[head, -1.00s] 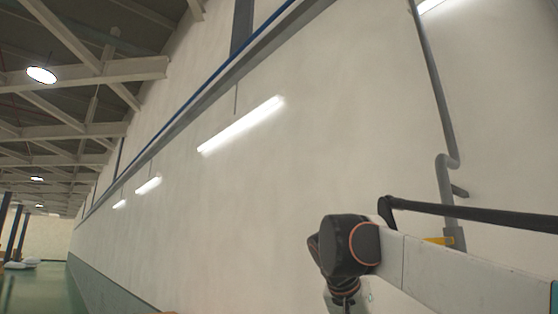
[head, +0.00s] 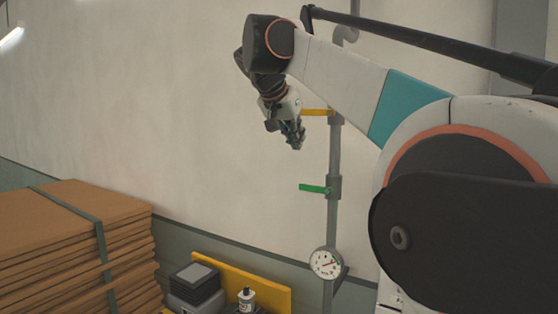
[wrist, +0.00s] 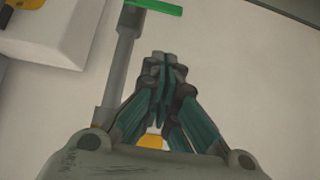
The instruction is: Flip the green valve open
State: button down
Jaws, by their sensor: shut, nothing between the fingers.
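The green valve handle (head: 314,189) sticks out to the left, roughly level, from a valve body on the grey vertical pipe (head: 334,153) in the head view. It also shows at the top of the wrist view (wrist: 156,6), where part of it is cut off. My gripper (head: 299,147) is shut and empty, above and a little left of the green handle in the head view, apart from it. In the wrist view my gripper's fingers (wrist: 160,62) are together, with the pipe to their left.
A yellow valve handle (head: 315,112) sits higher on the same pipe, close to my gripper. A round gauge (head: 326,263) is below the green handle. Strapped cardboard sheets (head: 70,235) stand at lower left.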

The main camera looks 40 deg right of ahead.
jog(key=p, duration=0.1)
send_over(315, 189)
jog(key=w+a, duration=0.2)
notch_tip(315, 189, down, 6)
jog(key=f, duration=0.4)
jog(key=shift+d+f+p, duration=0.25)
jog(key=shift+f+p, duration=0.1)
jog(key=shift+f, duration=0.05)
